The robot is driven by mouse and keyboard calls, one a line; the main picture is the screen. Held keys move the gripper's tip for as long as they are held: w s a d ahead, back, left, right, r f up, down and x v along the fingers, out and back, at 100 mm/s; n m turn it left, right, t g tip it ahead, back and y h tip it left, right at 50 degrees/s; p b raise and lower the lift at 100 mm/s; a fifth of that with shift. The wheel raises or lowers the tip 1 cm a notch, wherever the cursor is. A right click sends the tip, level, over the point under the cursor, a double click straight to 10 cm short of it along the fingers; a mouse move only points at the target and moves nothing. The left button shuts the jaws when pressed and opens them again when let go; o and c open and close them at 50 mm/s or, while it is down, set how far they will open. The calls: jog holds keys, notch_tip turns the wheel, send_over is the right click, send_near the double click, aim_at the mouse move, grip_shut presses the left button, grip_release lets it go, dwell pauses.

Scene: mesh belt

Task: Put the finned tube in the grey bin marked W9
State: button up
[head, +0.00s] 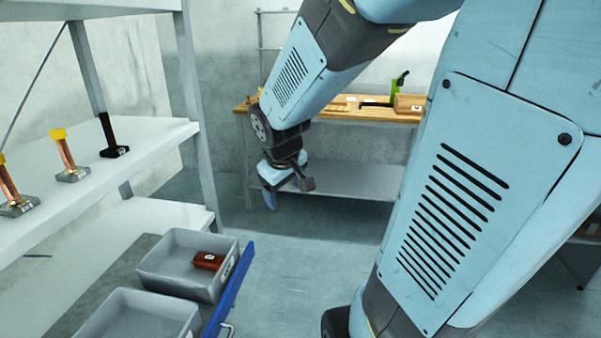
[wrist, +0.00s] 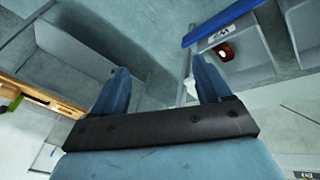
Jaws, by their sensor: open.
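My gripper (head: 284,184) hangs in free air right of the shelf rack, well away from the parts. In the wrist view, its two blue fingers are apart with nothing between them (wrist: 163,78). Two copper-coloured upright pieces with yellow tops, one nearer (head: 8,190) and one farther (head: 66,155), stand on grey bases on the shelf; fins cannot be made out, so I cannot tell which thing is the finned tube. A grey bin (head: 165,283) holds a brown block (head: 208,261). The bin also shows in the wrist view (wrist: 262,58), its label not clearly readable.
A black post (head: 107,136) stands on the same white shelf (head: 150,135). A second grey bin (head: 135,318) is nearer, beside a blue edge rail (head: 232,287). A wooden-topped bench (head: 340,112) with a green item (head: 397,84) stands behind. The floor between is clear.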

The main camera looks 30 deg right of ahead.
jog(key=s+a+r+m+t+y, duration=0.1)
jog(key=s+a+r+m+y, duration=0.1)
jog(key=s+r, duration=0.8)
jog(key=shift+s+m+t, duration=0.3)
jog(key=shift+s+m, duration=0.4)
jog(key=shift+s, duration=0.25)
jog(key=shift+r, duration=0.1)
